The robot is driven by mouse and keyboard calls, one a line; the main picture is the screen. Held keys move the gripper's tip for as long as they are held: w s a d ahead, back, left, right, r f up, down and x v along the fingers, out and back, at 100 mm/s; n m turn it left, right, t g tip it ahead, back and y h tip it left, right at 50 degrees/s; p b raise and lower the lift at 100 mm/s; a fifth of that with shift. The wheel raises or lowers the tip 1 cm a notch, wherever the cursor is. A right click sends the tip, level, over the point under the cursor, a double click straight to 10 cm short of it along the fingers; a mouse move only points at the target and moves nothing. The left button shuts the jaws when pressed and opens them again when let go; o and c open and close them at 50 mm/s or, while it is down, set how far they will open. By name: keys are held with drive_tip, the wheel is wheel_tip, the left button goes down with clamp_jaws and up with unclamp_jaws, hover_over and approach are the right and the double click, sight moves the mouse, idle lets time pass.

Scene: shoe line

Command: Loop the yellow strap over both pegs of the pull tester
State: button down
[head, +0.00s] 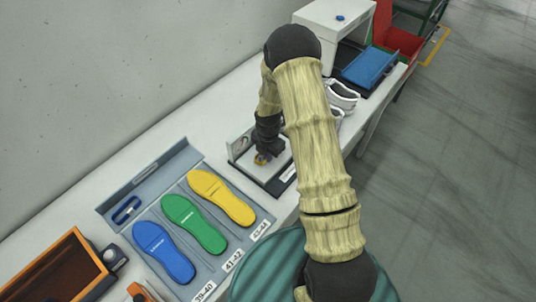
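My gripper (268,148) points down over a flat device with a dark base and pale top plate, apparently the pull tester (284,182). A round dial-like part shows at its left back corner. A small patch of yellow, perhaps the yellow strap (261,159), shows at my fingertips, low over the plate. The pegs cannot be made out; my gripper and arm cover much of the tester. The view is too small to tell whether the fingers are open or shut, or whether the strap is held.
A grey tray (112,214) holds blue, green and yellow insoles and a dark blue loop. An orange-brown box (60,268) stands front left. White shoes (342,97), a blue tray (370,68) and a white hood (322,22) stand farther back. The wall borders the bench's left side.

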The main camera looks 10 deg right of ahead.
drive_tip(key=c, duration=1.6)
unclamp_jaws()
drive_tip(key=shift+r, duration=0.1)
wheel_tip(320, 180, up, 17)
drive_tip(key=b, duration=0.3)
drive_tip(key=shift+r+b, duration=0.1)
drive_tip(key=shift+b, duration=0.2)
